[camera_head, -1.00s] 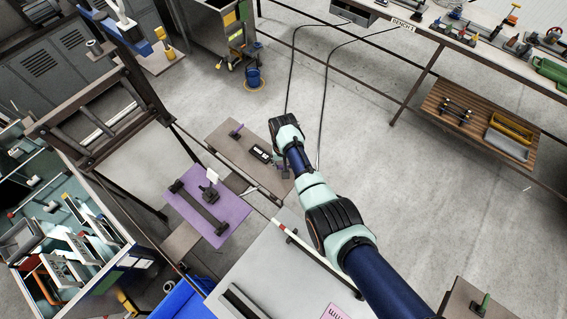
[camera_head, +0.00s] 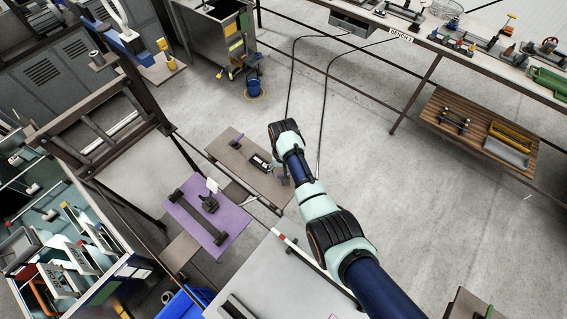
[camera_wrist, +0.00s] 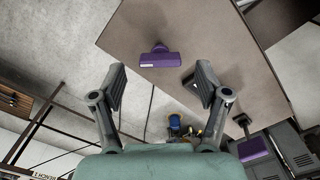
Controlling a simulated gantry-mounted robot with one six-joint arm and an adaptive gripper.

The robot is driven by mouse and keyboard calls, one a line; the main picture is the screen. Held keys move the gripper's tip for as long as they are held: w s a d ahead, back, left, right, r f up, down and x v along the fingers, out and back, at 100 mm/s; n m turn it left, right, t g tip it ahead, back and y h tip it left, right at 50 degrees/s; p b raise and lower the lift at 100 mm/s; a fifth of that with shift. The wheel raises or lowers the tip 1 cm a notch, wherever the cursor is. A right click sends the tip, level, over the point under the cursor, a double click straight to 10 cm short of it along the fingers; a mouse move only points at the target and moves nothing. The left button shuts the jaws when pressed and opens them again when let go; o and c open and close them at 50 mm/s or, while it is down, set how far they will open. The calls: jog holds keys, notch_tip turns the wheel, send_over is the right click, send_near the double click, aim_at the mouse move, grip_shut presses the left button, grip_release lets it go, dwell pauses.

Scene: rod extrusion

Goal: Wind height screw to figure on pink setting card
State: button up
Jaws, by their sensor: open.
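My gripper (camera_wrist: 164,88) is open and empty in the wrist view, its two fingers wide apart. A purple T-shaped handle (camera_wrist: 160,58) shows beyond the fingertips, between them in the picture, over a brown board (camera_wrist: 225,35). I cannot tell whether it is the height screw. A second purple handle (camera_wrist: 254,149) on a stem is at the lower right. In the head view my arm reaches over the brown bench (camera_head: 262,185), and my gripper's fingers are hidden. A sliver of pink card (camera_head: 333,317) shows at the bottom edge; its figure is not readable.
A purple mat (camera_head: 232,217) holds a dark bar-shaped fixture and a small white card (camera_head: 212,185). A black box (camera_head: 259,162) lies on the brown bench. A grey table (camera_head: 270,275) is in front, a long workbench (camera_head: 470,55) at the back right. Open floor lies between.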

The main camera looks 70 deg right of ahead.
notch_tip(320, 180, up, 10)
jog(key=shift+f, duration=0.1)
dwell(0.6)
jog(key=w+a+r+n+t+h+p, duration=0.1)
jog(key=w+a+r+n+t+p, duration=0.1)
jog(key=w+a+r, duration=0.35)
jog(key=w+a+r+n+t+h+p, duration=0.1)
jog(key=w+a+r+n+t, duration=0.15)
jog(key=a, duration=0.65)
jog(key=w+a+r+n+t+h+p, duration=0.1)
jog(key=w+a+r+n+t+p, duration=0.1)
jog(key=w+a+r, duration=0.4)
jog(key=s+a+r+n+t+y+p, duration=0.1)
jog(key=s+a+r+n+t, duration=0.2)
jog(key=a+r, duration=0.4)
jog(key=s+a+r+n+t+y+p, duration=0.1)
jog(key=a+r, duration=0.6)
jog(key=a, duration=0.7)
jog(key=s+n+t+y, duration=0.1)
jog(key=s+n+t, duration=0.1)
jog(key=shift+s, duration=0.3)
